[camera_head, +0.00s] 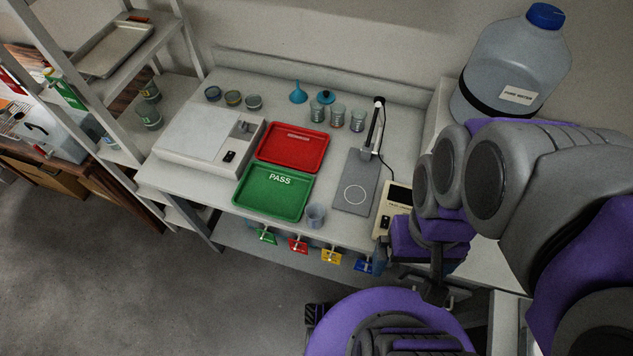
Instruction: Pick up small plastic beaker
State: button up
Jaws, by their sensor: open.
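A small translucent grey-blue plastic beaker (315,216) stands upright near the front edge of the white table, just right of the green PASS tray (262,208). Nothing covers it. My gripper (434,293) hangs below my purple wrist at the right, apart from the beaker and to its right. It is small and dark here, open, with nothing seen in it.
A red tray (293,166) lies behind the green one. A grey plate with a stand (356,205) is right of the beaker. Glass beakers (337,118) and blue funnels (298,93) stand at the back. Colored-tag valves (298,245) hang below the front edge.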

aim_at(315, 212)
jog(key=l+z, duration=0.1)
jog(key=z, duration=0.9)
jog(key=j+u, duration=0.1)
jog(key=u, duration=0.3)
jog(key=j+u, duration=0.1)
jog(key=u, duration=0.25)
jog(key=k+j+u, duration=0.1)
jog(key=u, duration=0.3)
jog(key=j+u, duration=0.1)
jog(key=u, duration=0.25)
jog(key=j+z, duration=0.2)
jog(key=j, duration=0.25)
jog(key=j+z, duration=0.2)
jog(key=j, duration=0.2)
jog(key=k+j+z, duration=0.25)
jog(key=j, duration=0.15)
jog(key=j+z, duration=0.2)
jog(key=j, duration=0.25)
jog(key=k+j+z, duration=0.2)
jog(key=j, duration=0.2)
jog(key=i, duration=0.1)
